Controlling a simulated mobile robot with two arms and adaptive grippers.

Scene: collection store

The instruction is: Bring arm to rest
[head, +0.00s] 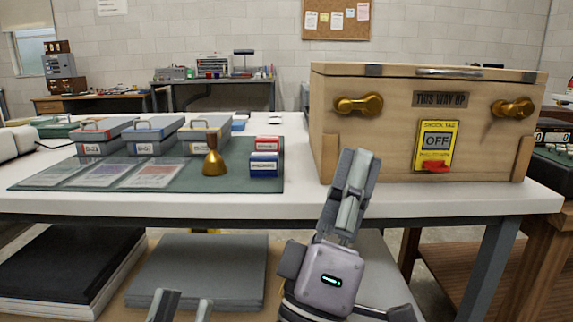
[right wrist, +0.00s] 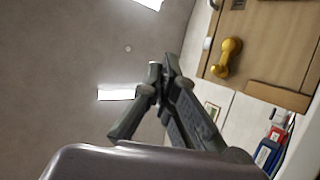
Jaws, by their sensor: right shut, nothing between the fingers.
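My right gripper (head: 357,165) points up in front of the table's front edge, just in front of the wooden crate's left part in the head view. Its fingers are together and empty. In the right wrist view its fingertips (right wrist: 164,72) meet against the ceiling, with nothing held. My left gripper (head: 184,306) shows only its two fingertips at the bottom edge of the head view. They stand apart with nothing visible between them; the rest of it is out of frame.
The wooden crate (head: 385,160) with brass handles stands on the white table (head: 305,200). A green mat (head: 240,184) holds grey boxes (head: 152,137), a brass-coloured stamp (head: 214,164) and small red and blue boxes (head: 264,164). Grey slabs (head: 200,262) lie below the table.

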